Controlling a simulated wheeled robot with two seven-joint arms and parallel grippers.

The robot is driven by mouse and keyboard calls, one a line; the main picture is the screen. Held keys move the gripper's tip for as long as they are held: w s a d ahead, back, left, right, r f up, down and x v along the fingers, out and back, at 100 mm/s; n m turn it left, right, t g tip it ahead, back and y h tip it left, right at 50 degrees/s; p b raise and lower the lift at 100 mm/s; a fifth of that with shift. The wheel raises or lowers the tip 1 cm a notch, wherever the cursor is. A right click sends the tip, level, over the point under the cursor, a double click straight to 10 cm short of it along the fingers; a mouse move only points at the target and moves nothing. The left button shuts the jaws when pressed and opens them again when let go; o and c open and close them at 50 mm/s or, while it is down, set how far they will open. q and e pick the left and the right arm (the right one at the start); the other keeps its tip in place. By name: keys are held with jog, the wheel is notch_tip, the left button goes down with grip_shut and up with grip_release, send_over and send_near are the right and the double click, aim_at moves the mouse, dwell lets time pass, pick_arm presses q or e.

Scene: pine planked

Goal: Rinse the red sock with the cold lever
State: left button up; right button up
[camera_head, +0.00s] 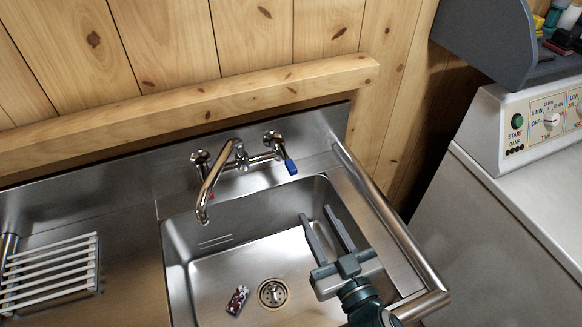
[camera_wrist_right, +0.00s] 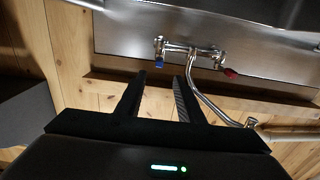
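A small red, dark and white patterned bundle, apparently the sock (camera_head: 237,300), lies on the sink floor left of the drain. The blue-tipped cold lever (camera_head: 290,167) is at the right end of the wall tap; it also shows in the right wrist view (camera_wrist_right: 158,65). The red-tipped hot lever (camera_head: 211,196) is partly behind the curved spout (camera_head: 208,186); its red tip is clear in the wrist view (camera_wrist_right: 231,73). My right gripper (camera_head: 317,211) is open and empty over the sink's right side, apart from the cold lever. My left gripper is out of view.
The steel sink (camera_head: 176,244) has a round drain (camera_head: 272,293) and a thick rail (camera_head: 400,235) along its right side. A white rack (camera_head: 50,272) stands at left. A white control panel machine (camera_head: 535,125) is at right. No water is visible.

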aim_at(294, 175)
jog(key=p+x, duration=0.5)
jog(key=x, duration=1.1)
grip_shut()
